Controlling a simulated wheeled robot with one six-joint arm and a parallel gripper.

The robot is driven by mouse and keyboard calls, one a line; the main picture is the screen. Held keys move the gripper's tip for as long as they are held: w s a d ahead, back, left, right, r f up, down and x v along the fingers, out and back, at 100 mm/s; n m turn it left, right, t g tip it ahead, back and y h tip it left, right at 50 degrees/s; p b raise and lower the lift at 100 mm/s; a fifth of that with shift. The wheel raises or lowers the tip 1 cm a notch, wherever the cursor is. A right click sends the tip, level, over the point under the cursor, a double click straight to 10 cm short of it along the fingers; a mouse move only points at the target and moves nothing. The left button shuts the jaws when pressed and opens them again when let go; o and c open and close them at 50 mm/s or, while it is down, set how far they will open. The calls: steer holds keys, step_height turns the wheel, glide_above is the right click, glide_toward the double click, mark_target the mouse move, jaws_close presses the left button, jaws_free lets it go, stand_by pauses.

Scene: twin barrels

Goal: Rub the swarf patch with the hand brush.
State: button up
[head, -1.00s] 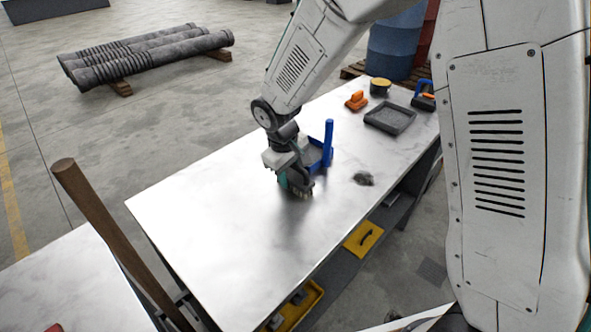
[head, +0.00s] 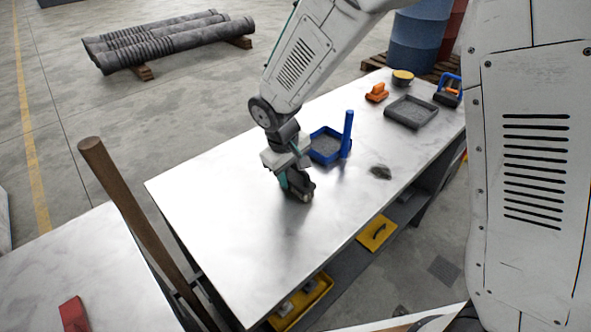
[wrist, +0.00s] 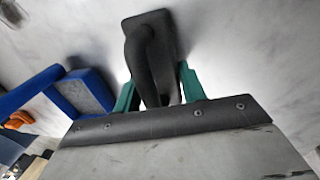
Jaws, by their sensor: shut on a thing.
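The hand brush (head: 304,191) is dark, with a pale edge low down. My gripper (head: 291,180) is shut on it, and it is at or just above the table top; I cannot tell whether it touches. In the wrist view the green fingers of my gripper (wrist: 158,92) sit either side of the brush's dark arched handle (wrist: 137,50). The bristles are hidden there. The swarf patch (head: 381,172) is a small dark grey heap on the table, to the right of the brush and apart from it. It is not recognisable in the wrist view.
Farther back on the table (head: 240,215) are a grey tray (head: 388,118), an orange tool (head: 377,92), a yellow-topped pot (head: 402,78) and a blue-handled tool (head: 449,96). The table's near left is clear.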

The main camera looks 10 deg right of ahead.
steer(key=shift+s+a+r, duration=0.1)
steer(key=shift+s+a, duration=0.25)
steer(key=shift+a, duration=0.2)
steer(key=shift+s+a, duration=0.35)
steer(key=shift+a, duration=0.2)
steer(key=shift+s+a, duration=0.5)
steer(key=shift+a, duration=0.2)
steer(key=shift+s+a, duration=0.45)
steer(key=shift+a, duration=0.25)
steer(key=shift+r, duration=2.9)
steer(key=shift+r, duration=1.5)
